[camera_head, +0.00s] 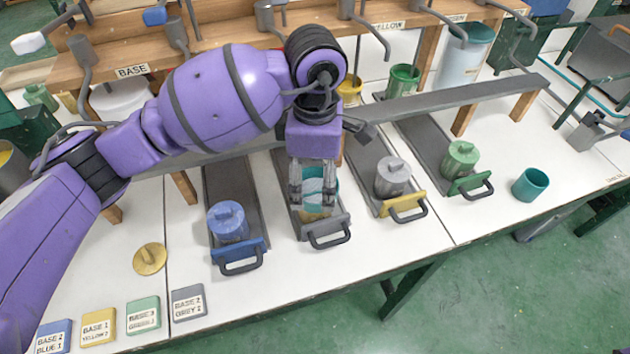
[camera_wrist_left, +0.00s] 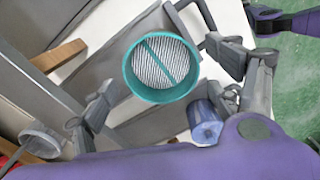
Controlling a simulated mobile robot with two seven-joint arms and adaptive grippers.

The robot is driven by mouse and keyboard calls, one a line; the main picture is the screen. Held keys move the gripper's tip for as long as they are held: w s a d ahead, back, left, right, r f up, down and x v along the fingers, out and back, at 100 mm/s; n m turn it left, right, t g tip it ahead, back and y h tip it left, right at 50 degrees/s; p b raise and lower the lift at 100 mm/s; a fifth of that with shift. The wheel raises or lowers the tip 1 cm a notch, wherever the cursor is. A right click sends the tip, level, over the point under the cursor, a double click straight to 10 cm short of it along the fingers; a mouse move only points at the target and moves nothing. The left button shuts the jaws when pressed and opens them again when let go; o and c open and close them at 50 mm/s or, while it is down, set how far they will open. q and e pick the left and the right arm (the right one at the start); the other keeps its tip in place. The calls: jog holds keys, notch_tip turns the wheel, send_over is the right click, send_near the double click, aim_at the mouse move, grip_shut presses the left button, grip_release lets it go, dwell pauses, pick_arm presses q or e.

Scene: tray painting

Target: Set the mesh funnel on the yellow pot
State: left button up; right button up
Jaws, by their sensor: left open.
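The mesh funnel (camera_head: 319,186) has a teal rim and shows between the fingers of my left gripper (camera_head: 312,200). It appears to rest on the yellow pot (camera_head: 315,214), of which only a small part shows below it. The pot stands on the slide with the grey handle. In the left wrist view the funnel (camera_wrist_left: 162,94) is a round teal ring with striped mesh and a bar across. My left gripper (camera_wrist_left: 168,92) is open, with its fingers on either side of the funnel and apart from it. The pot is hidden in that view.
A lidded blue pot (camera_head: 228,222) stands left of the funnel, a lidded grey pot (camera_head: 393,177) and green pot (camera_head: 461,158) to the right. A teal cup (camera_head: 530,184) is farther right. A golden lid (camera_head: 150,258) and label blocks (camera_head: 143,314) lie at the left front. A grey rail (camera_head: 450,100) runs behind.

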aim_at(315, 194)
pick_arm(q)
notch_tip(315, 194, up, 10)
jog(key=shift+r, duration=0.25)
